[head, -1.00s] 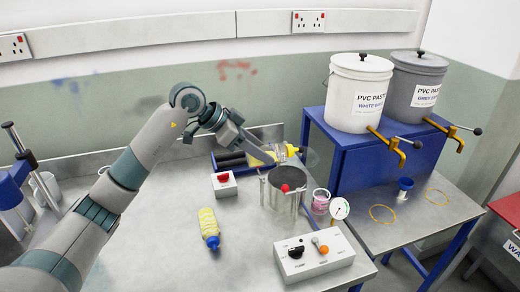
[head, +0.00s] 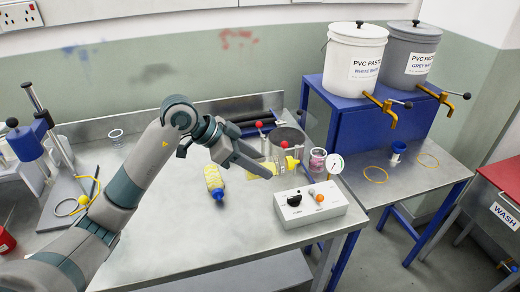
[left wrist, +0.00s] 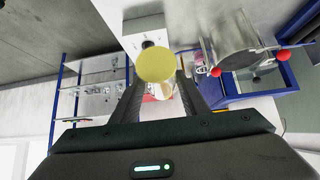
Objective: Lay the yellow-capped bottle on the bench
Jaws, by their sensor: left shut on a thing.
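My left gripper (head: 262,172) is shut on the yellow-capped bottle, over the bench (head: 170,240) behind the control box. The bottle's yellow cap (head: 291,163) points right in the head view; its pale body is mostly hidden by the gripper fingers. In the left wrist view a round yellow end (left wrist: 156,65) shows between the fingers (left wrist: 160,92). I cannot tell whether the bottle touches the bench. A blue-capped bottle (head: 213,180) with a yellow body lies on the bench left of the gripper. My right gripper is not in view.
A white control box (head: 308,208) stands in front of the gripper, with a gauge (head: 334,163) and a pink-filled jar (head: 317,159) to the right. A metal pot (head: 290,138) stands behind. The bench's front left is clear.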

